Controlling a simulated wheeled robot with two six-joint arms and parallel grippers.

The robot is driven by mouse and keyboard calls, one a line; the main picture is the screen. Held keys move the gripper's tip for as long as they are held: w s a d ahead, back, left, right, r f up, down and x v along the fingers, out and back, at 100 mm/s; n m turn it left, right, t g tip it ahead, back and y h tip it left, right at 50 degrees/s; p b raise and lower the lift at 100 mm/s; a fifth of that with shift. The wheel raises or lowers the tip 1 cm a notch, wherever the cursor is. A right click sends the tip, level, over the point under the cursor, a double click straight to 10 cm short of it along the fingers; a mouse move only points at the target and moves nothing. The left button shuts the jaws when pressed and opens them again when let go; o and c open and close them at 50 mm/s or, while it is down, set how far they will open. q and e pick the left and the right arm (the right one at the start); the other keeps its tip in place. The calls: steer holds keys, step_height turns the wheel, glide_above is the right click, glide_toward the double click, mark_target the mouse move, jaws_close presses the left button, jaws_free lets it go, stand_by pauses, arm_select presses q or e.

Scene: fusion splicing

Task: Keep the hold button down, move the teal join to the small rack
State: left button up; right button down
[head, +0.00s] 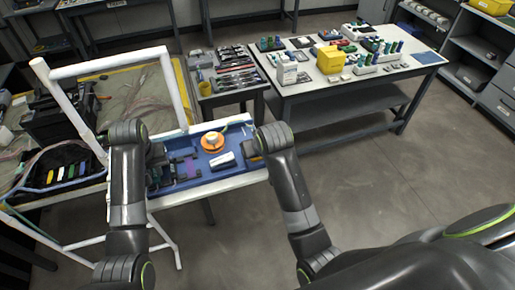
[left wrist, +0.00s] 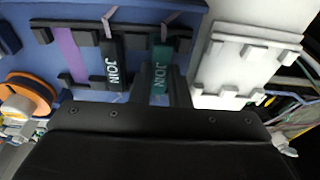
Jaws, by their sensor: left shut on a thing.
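In the left wrist view the teal join (left wrist: 161,64) stands beside a black join (left wrist: 112,65) at a dark slotted rack (left wrist: 75,31). My left gripper (left wrist: 163,82) is shut on the teal join, with its fingers at the lower end of the piece. In the head view my left gripper (head: 158,172) is low over the left part of the blue tray (head: 205,186). My right gripper (head: 255,150) is at the tray's right end; its fingers and whatever is under them are hidden, so the hold button cannot be made out.
A pale slotted block (left wrist: 243,66) lies right of the teal join. An orange spool (head: 212,142) and a white device (head: 222,161) sit in the tray. A white tube frame (head: 176,88) rises behind my left arm. A cluttered bench (head: 312,95) stands farther back.

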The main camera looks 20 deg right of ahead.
arm_select(q)
steer(key=shift+r, duration=0.1)
steer(key=shift+v, duration=0.85)
steer(key=shift+w, duration=0.2)
arm_select(e)
step_height(320, 180, up, 7)
stand_by(0.4)
